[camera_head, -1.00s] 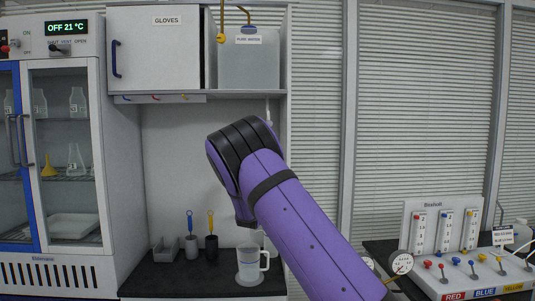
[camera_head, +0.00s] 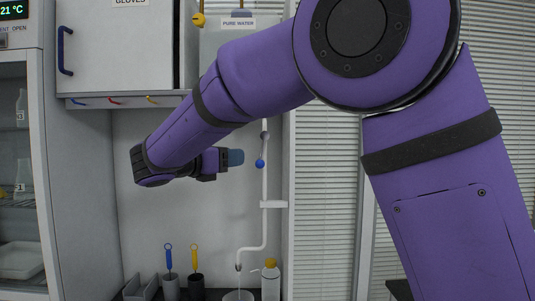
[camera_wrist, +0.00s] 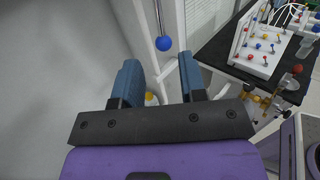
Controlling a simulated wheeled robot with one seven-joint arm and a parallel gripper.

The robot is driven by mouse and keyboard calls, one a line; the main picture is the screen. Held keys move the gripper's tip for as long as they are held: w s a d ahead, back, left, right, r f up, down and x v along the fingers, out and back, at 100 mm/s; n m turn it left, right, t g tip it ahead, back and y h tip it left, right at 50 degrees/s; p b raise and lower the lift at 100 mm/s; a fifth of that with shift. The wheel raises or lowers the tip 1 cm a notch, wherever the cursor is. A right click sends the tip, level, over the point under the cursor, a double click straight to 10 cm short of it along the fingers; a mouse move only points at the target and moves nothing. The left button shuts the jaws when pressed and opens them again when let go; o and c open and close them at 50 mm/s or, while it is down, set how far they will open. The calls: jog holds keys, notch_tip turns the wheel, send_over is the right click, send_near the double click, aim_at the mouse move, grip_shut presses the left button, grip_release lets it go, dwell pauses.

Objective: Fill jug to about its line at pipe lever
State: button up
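A white pipe (camera_head: 265,215) runs down the wall and bends to a spout (camera_head: 239,266). Its lever ends in a blue ball (camera_head: 260,163), which also shows in the wrist view (camera_wrist: 163,43). My gripper (camera_head: 236,157) is a little left of the ball in the head view. In the wrist view my gripper (camera_wrist: 159,66) has its blue fingers apart and empty, with the ball just beyond the gap between them. The jug (camera_head: 238,296) stands below the spout; only its top shows, so its line and level are hidden. A thin pale streak shows under the spout.
A bottle with a yellow cap (camera_head: 270,277) stands right of the jug. A gloves cabinet (camera_head: 115,45) and a pure water tank (camera_head: 225,40) are above. A board with coloured knobs (camera_wrist: 265,40) is at the right.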

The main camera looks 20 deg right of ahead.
aim_at(262, 154)
jog(key=x, duration=1)
jog(key=shift+w+d, duration=0.1)
jog(key=shift+d, duration=0.1)
jog(key=shift+c, duration=0.2)
grip_shut()
jog(key=shift+f, duration=0.1)
